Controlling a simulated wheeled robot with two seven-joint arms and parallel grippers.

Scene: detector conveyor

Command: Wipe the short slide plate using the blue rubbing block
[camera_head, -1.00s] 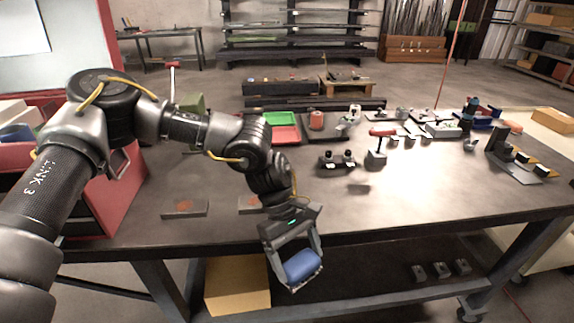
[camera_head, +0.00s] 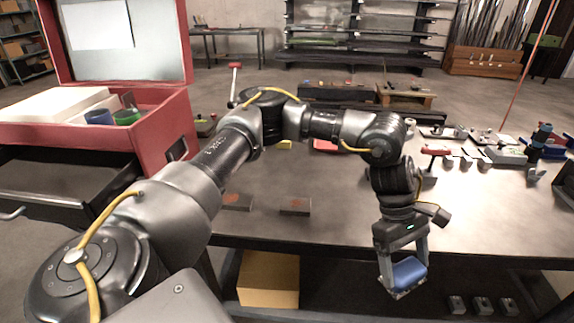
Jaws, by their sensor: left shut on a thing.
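My left gripper (camera_head: 402,278) points down, shut on the blue rubbing block (camera_head: 410,270). It holds the block off the table's front edge, to the right of the plates, touching nothing else that I can see. Two flat grey plates with reddish-brown stains lie near the front edge of the table. One plate (camera_head: 296,207) is fully visible. The other plate (camera_head: 237,202) lies to its left, partly hidden by my left arm. The fully visible plate appears to be the shorter one, but the overlap makes this uncertain. My right gripper is not in view.
A red toolbox (camera_head: 160,120) stands at the left, with blue and green rolls inside. A red-handled tool (camera_head: 434,152) and several small parts stand on the right of the table (camera_head: 330,225). A yellow box (camera_head: 268,280) sits below. The tabletop around the plates is clear.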

